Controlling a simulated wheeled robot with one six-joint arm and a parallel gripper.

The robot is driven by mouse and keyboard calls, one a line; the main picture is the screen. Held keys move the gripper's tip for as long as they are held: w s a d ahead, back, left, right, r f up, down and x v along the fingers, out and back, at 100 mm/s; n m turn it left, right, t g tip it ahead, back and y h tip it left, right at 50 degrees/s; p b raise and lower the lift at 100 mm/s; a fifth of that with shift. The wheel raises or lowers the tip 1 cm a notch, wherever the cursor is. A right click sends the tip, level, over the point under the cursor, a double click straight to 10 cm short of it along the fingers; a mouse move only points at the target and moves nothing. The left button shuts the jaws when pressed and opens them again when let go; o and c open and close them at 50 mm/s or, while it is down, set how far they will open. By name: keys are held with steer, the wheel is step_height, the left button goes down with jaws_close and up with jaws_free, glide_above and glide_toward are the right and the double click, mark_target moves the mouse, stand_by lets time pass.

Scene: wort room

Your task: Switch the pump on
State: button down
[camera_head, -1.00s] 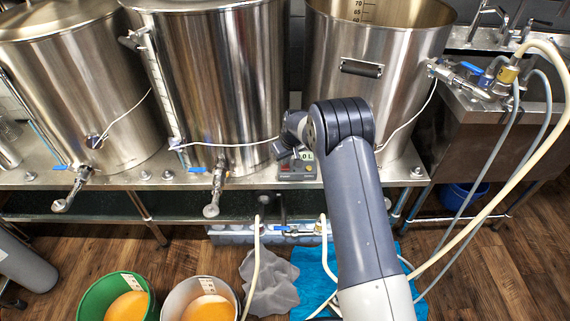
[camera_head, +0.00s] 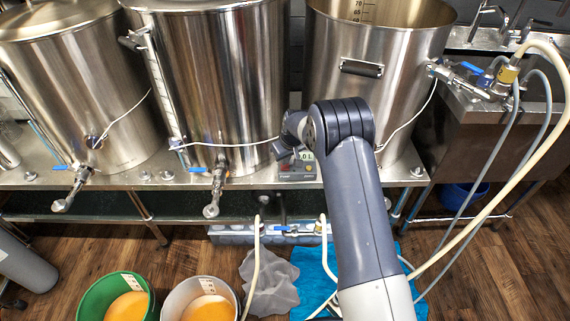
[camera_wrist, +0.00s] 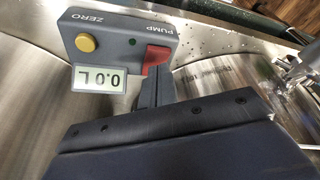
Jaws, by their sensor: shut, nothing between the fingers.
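The grey pump control box (camera_wrist: 120,38) fills the upper left of the wrist view, upside down in the picture. It bears a red switch (camera_wrist: 156,57) by the word PUMP, a yellow ZERO button (camera_wrist: 86,43), a small dark green lamp (camera_wrist: 133,42) and a display (camera_wrist: 98,79) reading 0.0 L. My gripper (camera_wrist: 154,77) is shut and empty. Its fingertips are at the red switch and cover part of it; I cannot tell whether they touch. In the head view the box (camera_head: 297,176) sits on the bench edge, partly hidden behind my gripper (camera_head: 289,152).
Steel kettles (camera_head: 215,85) stand behind the box on the steel bench (camera_head: 130,180), with a white cable close by. A valve (camera_head: 217,185) juts out left of the box. Hoses (camera_head: 530,130) hang at right. Buckets (camera_head: 115,298) stand on the floor.

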mark_target(286, 167)
steer(key=shift+f, duration=0.15)
stand_by(0.3)
steer(key=shift+f+b, duration=0.65)
steer(key=shift+r+p, duration=1.35)
steer(key=shift+r, duration=1.7)
